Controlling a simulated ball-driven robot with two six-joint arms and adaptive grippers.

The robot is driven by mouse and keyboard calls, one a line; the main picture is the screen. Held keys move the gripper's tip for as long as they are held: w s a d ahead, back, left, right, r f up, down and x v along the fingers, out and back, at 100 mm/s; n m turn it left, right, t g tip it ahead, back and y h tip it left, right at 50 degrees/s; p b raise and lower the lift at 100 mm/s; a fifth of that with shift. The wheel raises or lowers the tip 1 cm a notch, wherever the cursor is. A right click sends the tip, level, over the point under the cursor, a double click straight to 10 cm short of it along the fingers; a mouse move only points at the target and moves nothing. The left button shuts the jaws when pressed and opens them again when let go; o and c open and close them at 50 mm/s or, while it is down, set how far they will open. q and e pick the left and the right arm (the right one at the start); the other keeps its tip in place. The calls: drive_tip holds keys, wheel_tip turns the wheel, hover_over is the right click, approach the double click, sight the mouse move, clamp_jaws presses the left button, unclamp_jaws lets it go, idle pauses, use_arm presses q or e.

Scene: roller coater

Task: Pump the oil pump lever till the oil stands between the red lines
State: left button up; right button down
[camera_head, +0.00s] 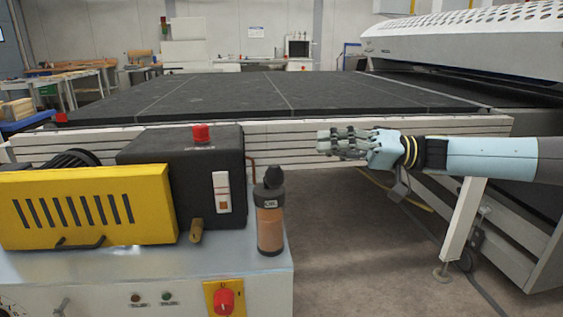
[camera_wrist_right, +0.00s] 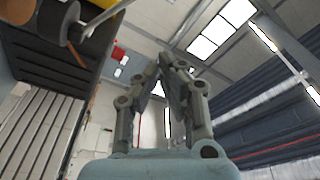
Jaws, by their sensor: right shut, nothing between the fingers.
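The black pump box (camera_head: 185,175) stands on the machine cabinet at the left. On its right front is a white gauge plate (camera_head: 222,192) with a small orange-brown window; the red lines and oil level are too small to tell. A brass-coloured stub (camera_head: 196,230) juts out below the gauge; I cannot tell if it is the lever. A bottle of brown oil (camera_head: 270,222) with a dark cap stands right of the box. My right gripper (camera_head: 328,142) is shut and empty, right of the box and apart from it. Its fingertips meet in the wrist view (camera_wrist_right: 166,62). My left gripper is out of view.
A yellow slotted cover (camera_head: 90,210) stands left of the box. A red knob (camera_head: 201,134) sits on the box top, and a red switch (camera_head: 224,301) is on the cabinet front. The wide dark conveyor bed (camera_head: 270,95) lies behind. Floor right of the cabinet is open.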

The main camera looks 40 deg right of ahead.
sight(271, 178)
drive_tip(key=shift+w+a, duration=0.1)
drive_tip(key=w+a+f, duration=0.1)
drive_tip(key=w+a, duration=0.2)
drive_tip(key=a, duration=0.5)
drive_tip(key=shift+a+f+b, duration=0.15)
drive_tip(key=shift+a+b, duration=0.15)
drive_tip(key=shift+b, duration=0.1)
drive_tip(key=shift+f, duration=0.1)
